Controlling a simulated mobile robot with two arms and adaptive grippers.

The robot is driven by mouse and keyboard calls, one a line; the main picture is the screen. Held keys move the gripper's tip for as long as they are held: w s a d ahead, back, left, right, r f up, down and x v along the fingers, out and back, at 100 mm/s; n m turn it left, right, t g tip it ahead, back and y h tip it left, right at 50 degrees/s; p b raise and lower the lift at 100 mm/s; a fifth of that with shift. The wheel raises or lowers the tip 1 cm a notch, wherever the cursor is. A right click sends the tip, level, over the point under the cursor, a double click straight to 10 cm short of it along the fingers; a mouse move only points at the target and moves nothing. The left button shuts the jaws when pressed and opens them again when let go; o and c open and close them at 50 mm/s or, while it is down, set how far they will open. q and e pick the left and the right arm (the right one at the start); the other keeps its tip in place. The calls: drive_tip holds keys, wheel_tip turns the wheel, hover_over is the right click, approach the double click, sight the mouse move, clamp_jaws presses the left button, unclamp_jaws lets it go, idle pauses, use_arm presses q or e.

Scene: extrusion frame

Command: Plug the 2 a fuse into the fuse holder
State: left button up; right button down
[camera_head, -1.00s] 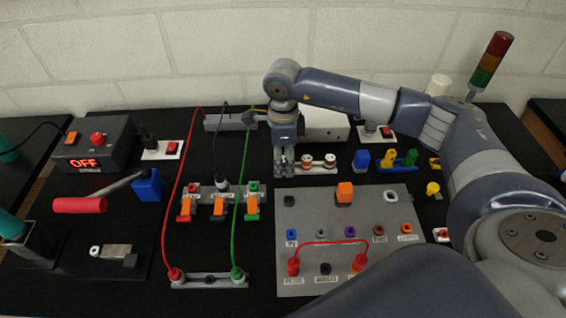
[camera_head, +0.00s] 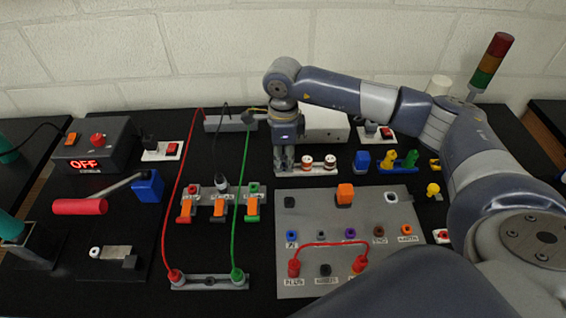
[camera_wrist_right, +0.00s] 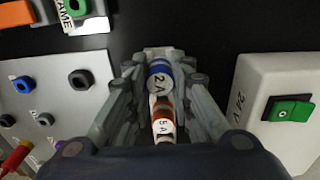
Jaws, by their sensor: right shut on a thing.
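The 2 A fuse (camera_wrist_right: 160,76), with a blue band and a white label, sits between my right gripper's fingers in the wrist view. My right gripper (camera_head: 285,164) is shut on it at the left end of the pale fuse rack (camera_head: 322,173). I cannot tell whether the fuse is clear of its seat. The orange-banded 5 A fuse (camera_wrist_right: 162,125) is right beside it. I cannot identify the fuse holder for sure. My left gripper is out of view.
A grey panel (camera_head: 314,211) with coloured sockets and a red lead is in front of the rack. A white box (camera_head: 325,123) stands behind it; its green switch (camera_wrist_right: 291,109) shows in the wrist view. Red and green cables (camera_head: 242,200) run at left.

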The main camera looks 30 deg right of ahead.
sight(283, 159)
drive_tip(key=shift+r+p, duration=1.2)
drive_tip(key=shift+r, duration=1.6)
